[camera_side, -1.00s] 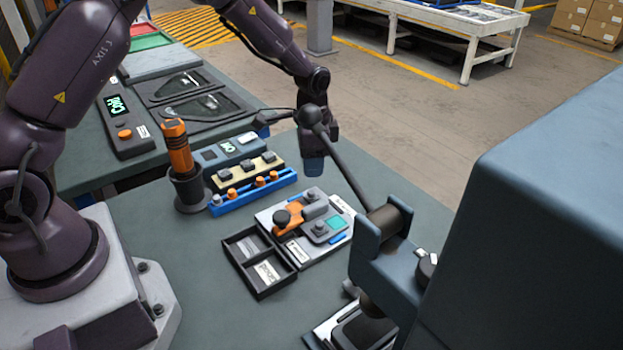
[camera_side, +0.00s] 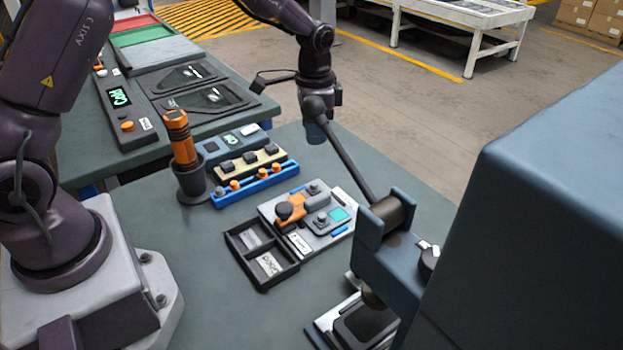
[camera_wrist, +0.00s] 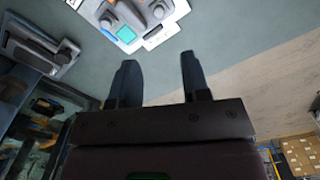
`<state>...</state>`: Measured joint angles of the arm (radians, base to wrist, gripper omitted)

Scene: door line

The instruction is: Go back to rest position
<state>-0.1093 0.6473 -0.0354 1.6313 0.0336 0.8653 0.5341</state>
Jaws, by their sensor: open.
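My gripper (camera_side: 315,131) hangs above the far edge of the green table (camera_side: 215,265) in the side view, partly hidden behind the ball end of the press lever (camera_side: 345,158). In the wrist view my gripper (camera_wrist: 160,80) shows two dark fingers spread apart with nothing between them. Below it are the table top and the floor. It touches nothing that I can see.
A light board with orange and grey parts (camera_side: 325,228) lies beside a black two-compartment tray (camera_side: 240,242). An orange-handled tool (camera_side: 181,140) stands in a dark cup. A blue rack (camera_side: 255,185) is behind. The blue-grey press (camera_side: 540,220) fills the right.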

